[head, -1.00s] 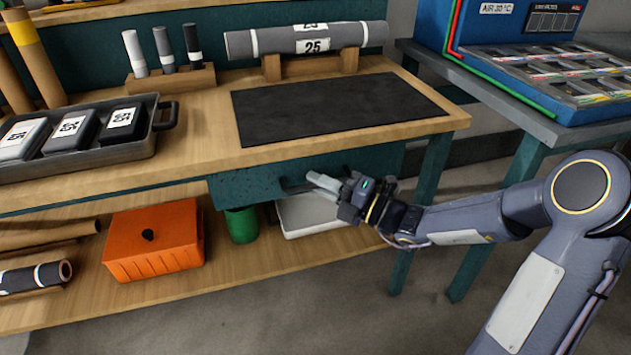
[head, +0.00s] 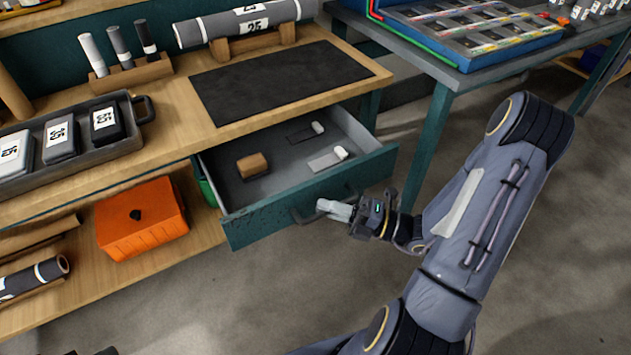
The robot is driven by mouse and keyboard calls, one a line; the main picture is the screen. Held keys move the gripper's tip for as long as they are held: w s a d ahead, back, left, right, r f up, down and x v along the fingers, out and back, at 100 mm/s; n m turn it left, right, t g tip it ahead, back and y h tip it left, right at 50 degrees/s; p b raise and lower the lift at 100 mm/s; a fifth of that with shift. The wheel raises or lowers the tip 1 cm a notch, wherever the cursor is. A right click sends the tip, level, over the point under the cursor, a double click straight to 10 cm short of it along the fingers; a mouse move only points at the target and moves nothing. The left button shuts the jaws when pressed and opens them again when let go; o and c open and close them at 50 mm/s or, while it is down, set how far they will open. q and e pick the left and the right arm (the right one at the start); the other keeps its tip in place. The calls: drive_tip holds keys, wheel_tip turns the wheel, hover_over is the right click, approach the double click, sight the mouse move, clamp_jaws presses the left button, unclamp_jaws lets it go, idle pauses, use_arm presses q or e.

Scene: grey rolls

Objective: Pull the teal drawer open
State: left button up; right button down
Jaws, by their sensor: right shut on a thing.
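The teal drawer (head: 265,223) hangs under the wooden workbench top and stands well out from the bench, so its grey inside shows. In it lie a brown block (head: 252,166) and two flat tools with pale handles, one (head: 329,159) near the front and one (head: 307,132) farther back. My right gripper (head: 328,208) is shut on the dark drawer handle (head: 302,216) at the front panel. The fingers hide part of the handle. My left gripper is not in view.
A dark mat (head: 280,80) lies on the bench above the drawer. A tray (head: 133,135) with labelled blocks is at the left. An orange box (head: 142,217) sits on the lower shelf. A grey side table (head: 440,62) stands at the right. The floor before the drawer is clear.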

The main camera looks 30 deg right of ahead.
drive_tip(key=shift+s+p, duration=0.3)
drive_tip(key=shift+s, duration=1.25)
drive_tip(key=c, duration=1.5)
unclamp_jaws()
drive_tip(key=shift+o, duration=0.2)
drive_tip(key=shift+d, duration=0.1)
drive_tip(key=v, duration=0.7)
drive_tip(key=shift+s+d+p, duration=0.3)
drive_tip(key=shift+p, duration=0.1)
